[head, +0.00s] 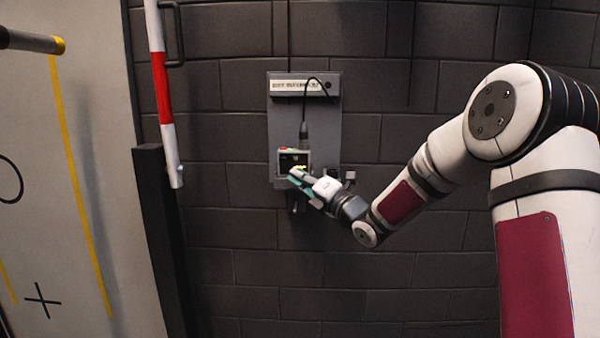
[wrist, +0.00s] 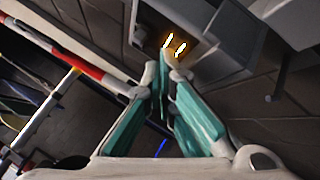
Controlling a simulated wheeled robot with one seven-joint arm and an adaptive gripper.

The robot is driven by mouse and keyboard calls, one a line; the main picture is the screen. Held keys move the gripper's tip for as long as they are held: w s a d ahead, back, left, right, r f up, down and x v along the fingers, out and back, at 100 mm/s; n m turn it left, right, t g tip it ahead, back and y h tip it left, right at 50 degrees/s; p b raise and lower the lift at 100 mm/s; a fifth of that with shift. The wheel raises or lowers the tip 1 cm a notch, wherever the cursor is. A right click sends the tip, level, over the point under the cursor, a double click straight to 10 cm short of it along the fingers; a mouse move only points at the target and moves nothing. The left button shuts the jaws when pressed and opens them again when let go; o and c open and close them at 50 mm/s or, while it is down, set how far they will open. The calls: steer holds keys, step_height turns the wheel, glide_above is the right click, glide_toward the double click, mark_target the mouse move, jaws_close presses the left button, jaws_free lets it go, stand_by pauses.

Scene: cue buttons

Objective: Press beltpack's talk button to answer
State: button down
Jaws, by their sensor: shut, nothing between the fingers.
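The beltpack (head: 289,158) is a small box with a dark front, hung on a grey wall panel (head: 334,130). A cable runs up from its top. In the wrist view the beltpack (wrist: 194,63) is at the top middle, with two glowing yellow-white marks on its dark face. My gripper (head: 297,175) is shut and empty, its fingertips at the lower part of the beltpack's front. In the wrist view my gripper (wrist: 164,62) has its tips just below the glowing marks. I cannot tell whether the tips touch the face or which button lies behind them.
The wall (head: 380,270) is dark block. A labelled grey strip (head: 300,85) tops the panel. A red and white pole (head: 161,90) hangs to the left beside a pale board (head: 80,150) with yellow lines. The space below the panel is clear.

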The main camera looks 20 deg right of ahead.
steer(key=shift+s+a+b, duration=0.15)
steer(key=shift+s+b, duration=0.3)
steer(key=s+a+b, duration=0.2)
steer(key=s+b, duration=0.2)
steer(key=s, duration=0.1)
steer(key=shift+s+b, duration=0.35)
steer(key=shift+b, duration=0.05)
stand_by(0.3)
